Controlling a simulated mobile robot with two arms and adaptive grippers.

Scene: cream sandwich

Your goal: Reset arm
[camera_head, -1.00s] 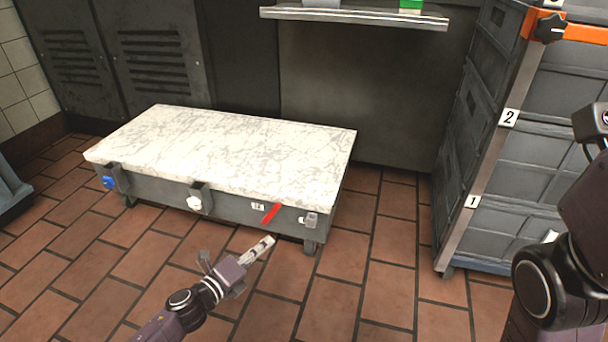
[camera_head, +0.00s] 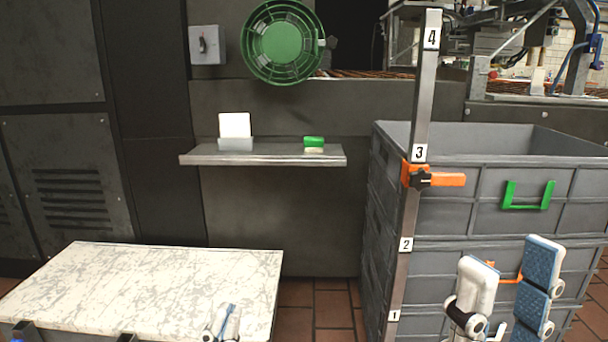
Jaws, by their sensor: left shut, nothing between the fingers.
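My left gripper (camera_head: 222,322) shows at the bottom edge, in front of the white marbled top of the low bench (camera_head: 150,280). Its fingers are together with nothing between them. My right gripper (camera_head: 507,292) is at the lower right, large and close to the camera, in front of the grey crates (camera_head: 460,200). Its white and blue padded fingers stand apart, with no object seen between them. Both arms are mostly below the picture.
A metal shelf (camera_head: 262,159) on the dark wall holds a white item (camera_head: 235,126) and a green-and-white block (camera_head: 314,142). A green round fixture (camera_head: 283,42) hangs above. A numbered post (camera_head: 408,215) with an orange clamp (camera_head: 440,180) stands beside the crates. Tiled floor (camera_head: 315,310) shows between bench and crates.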

